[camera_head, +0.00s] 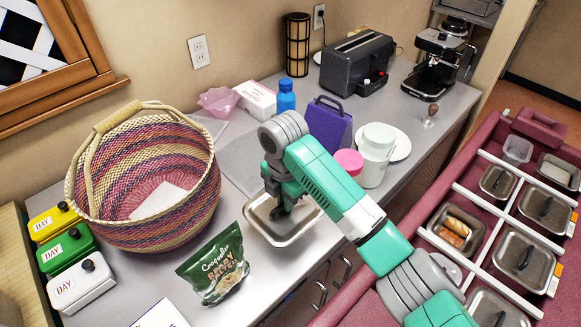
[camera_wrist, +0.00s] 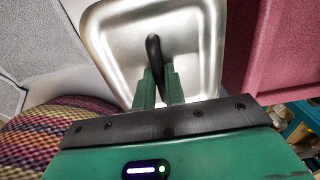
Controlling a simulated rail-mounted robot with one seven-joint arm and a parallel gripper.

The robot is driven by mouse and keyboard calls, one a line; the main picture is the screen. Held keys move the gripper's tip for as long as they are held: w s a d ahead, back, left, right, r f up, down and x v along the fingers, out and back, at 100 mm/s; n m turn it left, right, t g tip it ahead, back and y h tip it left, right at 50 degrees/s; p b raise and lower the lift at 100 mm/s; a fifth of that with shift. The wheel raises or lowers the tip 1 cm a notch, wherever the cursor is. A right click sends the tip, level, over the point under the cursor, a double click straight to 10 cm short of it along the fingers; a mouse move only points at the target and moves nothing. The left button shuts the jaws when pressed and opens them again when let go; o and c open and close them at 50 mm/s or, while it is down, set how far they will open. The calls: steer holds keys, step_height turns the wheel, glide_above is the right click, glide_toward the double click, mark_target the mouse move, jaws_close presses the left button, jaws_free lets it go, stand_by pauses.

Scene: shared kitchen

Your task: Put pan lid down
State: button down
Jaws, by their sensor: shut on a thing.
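The pan lid (camera_head: 272,236) is a silver, rounded rectangular metal lid with a black handle. It is over the front part of the grey counter, between the woven basket and the white jar. My gripper (camera_head: 290,207) is above it, with its fingers shut on the black handle. In the wrist view the lid (camera_wrist: 198,60) fills the upper middle, and the gripper fingers (camera_wrist: 162,88) are closed around the near end of the handle (camera_wrist: 154,50). I cannot tell whether the lid touches the counter. The gripper hides part of the lid's top in the head view.
A woven basket (camera_head: 150,168) and a green snack bag (camera_head: 214,264) are left of the lid. A maroon serving cart (camera_head: 423,214) with lidded pans is at right.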

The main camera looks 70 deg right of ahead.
mark_target(285, 221)
step_height(285, 221, down, 9)
steer(key=shift+r+b, duration=0.1)
steer(key=shift+b, duration=0.7)
steer(key=c, duration=1.5)
jaws_free()
step_height(285, 221, up, 12)
steer(key=shift+p, duration=1.2)
